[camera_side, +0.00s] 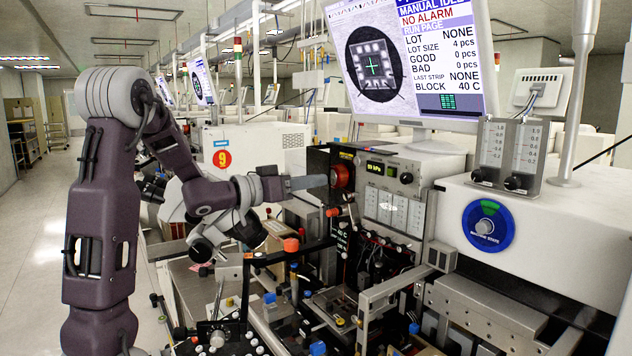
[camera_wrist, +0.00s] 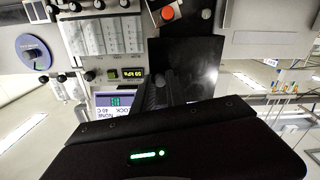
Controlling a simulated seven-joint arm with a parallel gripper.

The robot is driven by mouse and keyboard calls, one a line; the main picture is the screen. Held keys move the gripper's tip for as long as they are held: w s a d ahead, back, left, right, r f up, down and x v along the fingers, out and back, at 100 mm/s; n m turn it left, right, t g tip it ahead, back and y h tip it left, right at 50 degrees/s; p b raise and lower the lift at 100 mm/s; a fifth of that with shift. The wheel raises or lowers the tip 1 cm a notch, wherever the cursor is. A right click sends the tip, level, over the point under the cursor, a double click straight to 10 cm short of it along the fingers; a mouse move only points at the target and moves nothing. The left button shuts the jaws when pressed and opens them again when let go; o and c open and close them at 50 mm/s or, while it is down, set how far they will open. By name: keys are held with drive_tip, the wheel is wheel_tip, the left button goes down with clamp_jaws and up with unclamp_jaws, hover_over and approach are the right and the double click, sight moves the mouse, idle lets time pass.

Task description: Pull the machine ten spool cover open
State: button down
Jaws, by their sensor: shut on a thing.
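The machine ten spool cover is a dark glossy panel (camera_side: 317,160) left of the pressure display in the side view. An orange-red round part (camera_side: 342,176) shows just right of it. The cover seems to stand out from the machine's face, but its exact angle is unclear. In the wrist view the cover (camera_wrist: 190,62) fills the middle, beyond my gripper. My gripper (camera_side: 318,182) reaches in from the left and is shut at the cover. In the wrist view its dark fingers (camera_wrist: 160,96) meet the cover's near edge; the exact contact is hidden.
The green pressure display (camera_side: 380,169) and gauge panel lie right of the cover. A monitor (camera_side: 410,60) stands above. Levers with red knobs (camera_side: 291,245) and crowded bench fixtures lie below my gripper. A neighbouring machine marked 9 (camera_side: 222,158) stands behind. The aisle at far left is clear.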

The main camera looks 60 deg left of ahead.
drive_tip(key=c, duration=1.4)
unclamp_jaws()
drive_tip(key=shift+a, duration=0.2)
drive_tip(key=shift+o, duration=0.2)
wheel_tip(320, 180, up, 10)
